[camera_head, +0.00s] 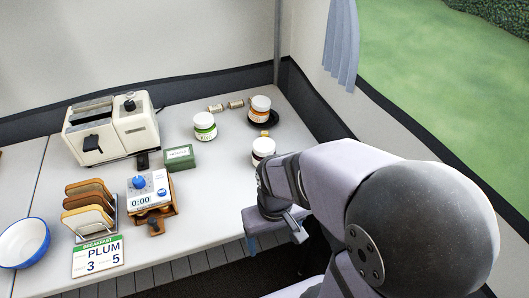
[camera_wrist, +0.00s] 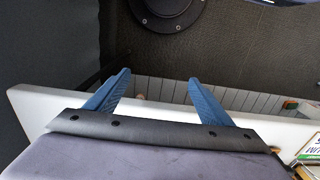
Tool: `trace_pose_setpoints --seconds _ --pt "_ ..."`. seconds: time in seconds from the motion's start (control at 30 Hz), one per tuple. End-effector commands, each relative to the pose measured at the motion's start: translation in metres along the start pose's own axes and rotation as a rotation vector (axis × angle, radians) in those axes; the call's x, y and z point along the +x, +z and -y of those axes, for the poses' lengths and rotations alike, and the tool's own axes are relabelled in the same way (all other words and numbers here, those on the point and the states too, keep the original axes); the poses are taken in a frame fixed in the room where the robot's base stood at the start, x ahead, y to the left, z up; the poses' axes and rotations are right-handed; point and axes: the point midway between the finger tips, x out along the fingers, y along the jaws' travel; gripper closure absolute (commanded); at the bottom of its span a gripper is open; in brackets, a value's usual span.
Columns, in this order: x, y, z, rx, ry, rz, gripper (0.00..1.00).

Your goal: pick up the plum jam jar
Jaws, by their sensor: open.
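Three white-lidded jars stand on the table. One jar has a green label (camera_head: 205,127), and one has an orange label (camera_head: 259,110) and stands at the back right. The third jar (camera_head: 263,147) is partly hidden behind my arm; its label cannot be read, so I cannot tell whether it is the plum jam jar. My gripper (camera_wrist: 158,90) is open and empty, its two blue fingers spread apart in the wrist view. In the head view it is beyond the table's front edge, nearer than the third jar and apart from it.
A sign reading PLUM 3 5 (camera_head: 98,257) stands at the front left, beside a toast rack (camera_head: 107,215) and a blue-rimmed bowl (camera_head: 24,242). Small cylinders (camera_head: 226,105) lie near the back.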

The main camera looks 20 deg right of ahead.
Motion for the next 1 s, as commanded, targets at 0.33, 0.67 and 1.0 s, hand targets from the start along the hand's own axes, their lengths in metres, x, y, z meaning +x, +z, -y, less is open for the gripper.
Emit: trace_pose_setpoints --seconds 0.33,0.67,1.0 --pt "-0.002 0.000 -0.001 -0.025 0.009 0.003 0.28" --pt "-0.051 -0.013 -0.033 -0.622 0.252 0.094 0.28" --pt "-0.119 -0.086 -0.084 -1.449 0.753 0.337 0.28"
